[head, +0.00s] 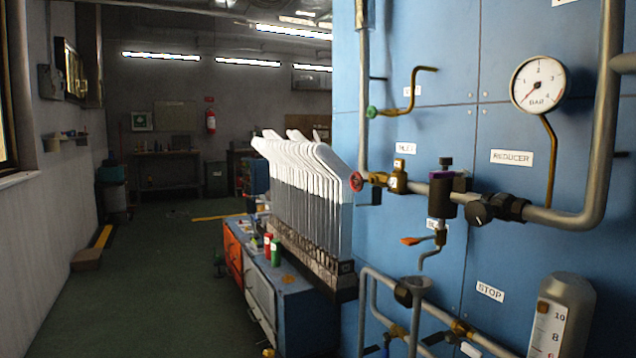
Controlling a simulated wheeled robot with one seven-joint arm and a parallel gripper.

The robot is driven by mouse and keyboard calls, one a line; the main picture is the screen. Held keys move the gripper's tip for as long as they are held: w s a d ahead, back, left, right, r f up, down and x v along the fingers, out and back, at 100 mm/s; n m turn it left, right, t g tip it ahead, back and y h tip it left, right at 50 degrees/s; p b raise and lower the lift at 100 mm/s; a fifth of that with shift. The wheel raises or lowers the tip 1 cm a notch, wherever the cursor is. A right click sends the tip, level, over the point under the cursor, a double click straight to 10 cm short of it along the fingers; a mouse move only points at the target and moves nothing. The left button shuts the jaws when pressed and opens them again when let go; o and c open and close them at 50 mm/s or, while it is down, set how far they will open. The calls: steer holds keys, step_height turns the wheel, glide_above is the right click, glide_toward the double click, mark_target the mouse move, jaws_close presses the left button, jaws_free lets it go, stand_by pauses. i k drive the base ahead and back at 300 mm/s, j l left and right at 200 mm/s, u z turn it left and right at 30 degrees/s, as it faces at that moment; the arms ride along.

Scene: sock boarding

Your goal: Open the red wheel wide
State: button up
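The small red wheel (355,181) sits at the left end of a brass valve (397,178) on the pipe run along the blue panel (405,125). I see it nearly edge-on, so how far it is turned cannot be told. The label behind the valve is partly hidden. A round pressure gauge (538,84) marked BAR is at the upper right, with its red needle pointing to the lower left. My gripper is not in this view.
A green wheel (372,112) is on the pipe above. A black knob (481,208) and an orange lever (411,241) are nearby. White sock boards (300,190) stand close on the left above a blue cabinet (300,310). The green floor (160,280) at left is mostly clear.

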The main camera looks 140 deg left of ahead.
mark_target(359, 182)
steer(key=u, duration=4.2)
